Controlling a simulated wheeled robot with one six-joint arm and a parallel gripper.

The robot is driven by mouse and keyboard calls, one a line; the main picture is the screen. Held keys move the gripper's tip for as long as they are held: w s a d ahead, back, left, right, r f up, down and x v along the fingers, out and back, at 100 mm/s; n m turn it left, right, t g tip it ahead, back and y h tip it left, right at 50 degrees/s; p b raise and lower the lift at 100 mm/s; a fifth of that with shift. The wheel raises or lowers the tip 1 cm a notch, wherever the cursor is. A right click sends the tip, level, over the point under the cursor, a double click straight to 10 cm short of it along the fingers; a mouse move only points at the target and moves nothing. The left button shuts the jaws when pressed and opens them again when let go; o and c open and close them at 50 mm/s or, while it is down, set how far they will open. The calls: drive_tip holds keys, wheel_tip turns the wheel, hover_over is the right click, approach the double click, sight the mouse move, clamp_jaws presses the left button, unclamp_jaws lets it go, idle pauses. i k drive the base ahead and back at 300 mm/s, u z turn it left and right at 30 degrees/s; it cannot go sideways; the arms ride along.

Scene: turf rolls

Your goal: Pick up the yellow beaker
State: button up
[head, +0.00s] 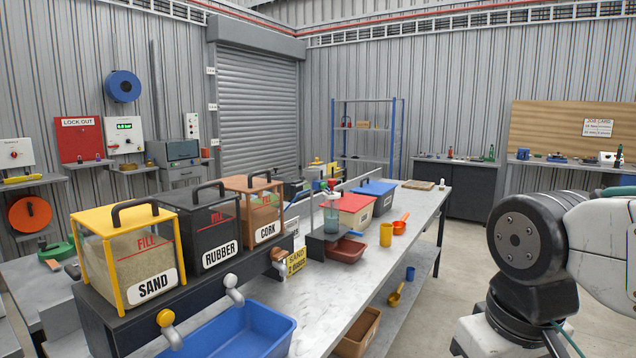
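The yellow beaker (386,234) stands upright on the grey bench top, near its right edge. It is a small plain cup, just left of an orange scoop (400,226). My arm fills the right side of the head view, with a dark round joint and white links. My gripper is not in view.
The long bench (372,270) holds bins of sand (130,262), rubber (205,228) and cork (256,212). A blue tray (284,338) and a dark red tray (346,251) lie on it. A blue cup (410,273) and a yellow scoop (396,297) are on the lower shelf. Floor right of the bench is clear.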

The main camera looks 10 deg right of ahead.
sight(386, 229)
drive_tip(key=z, duration=0.55)
drive_tip(key=k, duration=1.3)
drive_tip(key=z, duration=1.05)
drive_tip(key=i, duration=1.55)
drive_tip(key=z, duration=0.45)
drive_tip(key=i, duration=1.95)
drive_tip(key=u, duration=0.6)
drive_tip(key=i, duration=1.05)
drive_tip(key=u, duration=1.75)
drive_tip(key=i, duration=0.9)
drive_tip(key=u, duration=0.7)
drive_tip(key=i, duration=0.4)
